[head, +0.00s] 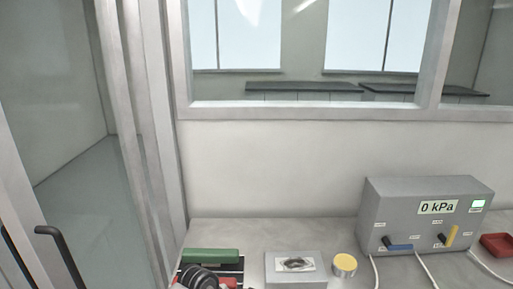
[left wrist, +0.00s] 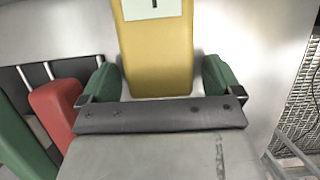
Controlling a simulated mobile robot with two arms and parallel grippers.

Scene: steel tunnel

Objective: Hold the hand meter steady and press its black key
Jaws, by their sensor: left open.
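A yellow block-shaped body (left wrist: 158,60), which looks like the hand meter, lies between the two green fingertips of my left gripper (left wrist: 160,80) in the left wrist view. A pale label or display with a dark mark (left wrist: 154,8) is cut by the top edge. The fingers are open, one on each side of the yellow body, with a narrow gap showing on each side. I cannot make out a black key. The yellow body cannot be told in the head view. My right gripper is in neither view.
A grey box reading 0 kPa (head: 437,208) with blue and yellow levers and white cables stands at right on the bench (head: 225,232). A red tray (head: 497,245), a yellow-topped round can (head: 345,265), a grey box (head: 295,265) and a green bar (head: 210,256) stand nearby.

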